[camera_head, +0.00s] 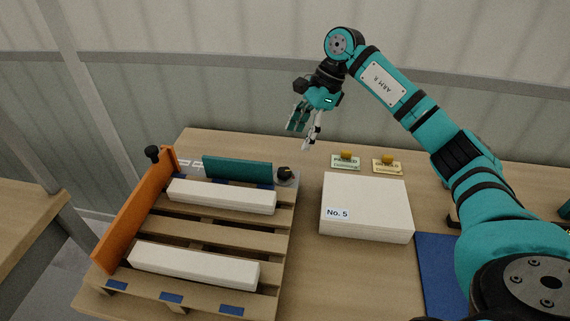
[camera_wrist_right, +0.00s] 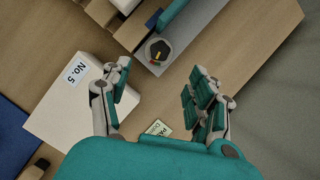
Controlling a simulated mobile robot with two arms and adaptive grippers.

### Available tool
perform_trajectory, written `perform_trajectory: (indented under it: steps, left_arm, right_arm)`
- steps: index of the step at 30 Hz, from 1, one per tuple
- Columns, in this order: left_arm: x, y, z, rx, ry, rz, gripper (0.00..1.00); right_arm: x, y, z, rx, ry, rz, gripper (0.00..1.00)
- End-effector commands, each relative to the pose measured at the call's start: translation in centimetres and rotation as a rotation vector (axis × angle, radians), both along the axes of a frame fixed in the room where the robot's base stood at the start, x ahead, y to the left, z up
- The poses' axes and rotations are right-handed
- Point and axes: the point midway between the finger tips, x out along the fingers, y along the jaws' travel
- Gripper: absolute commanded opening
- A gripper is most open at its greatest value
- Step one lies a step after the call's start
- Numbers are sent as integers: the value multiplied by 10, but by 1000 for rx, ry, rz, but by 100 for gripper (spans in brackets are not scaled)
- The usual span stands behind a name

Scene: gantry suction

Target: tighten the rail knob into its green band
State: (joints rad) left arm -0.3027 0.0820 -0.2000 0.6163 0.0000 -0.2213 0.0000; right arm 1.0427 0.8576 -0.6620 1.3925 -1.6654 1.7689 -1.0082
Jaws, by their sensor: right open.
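A dark round knob (camera_head: 285,172) sits at the right end of the teal rail (camera_head: 237,170). In the right wrist view the knob (camera_wrist_right: 159,50) stands on a grey plate (camera_wrist_right: 185,42), with small red and yellowish marks on it. My right gripper (camera_head: 299,139) is open and empty, in the air above and behind the knob. In the wrist view its fingers are spread apart, with the knob beyond them and not touched. My left gripper is out of view.
An orange rail (camera_head: 134,212) with a black knob (camera_head: 152,153) edges the pallet (camera_head: 215,240). Two white bars lie on the pallet. A white block labelled No. 5 (camera_head: 367,205) and two small cards with yellow tops stand right of it. Bare table lies between pallet and block.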

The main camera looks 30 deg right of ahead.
Motion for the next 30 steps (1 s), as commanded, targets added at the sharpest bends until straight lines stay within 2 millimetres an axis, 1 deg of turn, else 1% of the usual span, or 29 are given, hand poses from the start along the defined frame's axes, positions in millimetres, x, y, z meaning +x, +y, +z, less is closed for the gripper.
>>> perform_trajectory:
  steps: [1, 9, 12, 15, 18, 21, 29, 30]
  left_arm:
    - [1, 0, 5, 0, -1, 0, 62]
    - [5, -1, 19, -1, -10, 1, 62]
    - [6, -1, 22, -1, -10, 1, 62]
    - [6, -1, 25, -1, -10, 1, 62]
    - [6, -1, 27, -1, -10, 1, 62]
    - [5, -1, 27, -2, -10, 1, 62]
    - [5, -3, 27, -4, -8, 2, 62]
    - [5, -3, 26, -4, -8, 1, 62]
  right_arm:
    - [0, 5, -10, 1, 5, 2, 61]
    - [4, 27, -63, 3, 5, 0, 61]
    - [5, 34, -79, 3, 3, 0, 61]
    - [6, 38, -92, 2, 2, 0, 61]
    - [7, 41, -100, 1, 1, -2, 61]
    - [8, 43, -104, 1, -1, -1, 61]
    - [8, 43, -106, 1, -2, -2, 61]
    - [8, 43, -106, 1, -1, -1, 57]
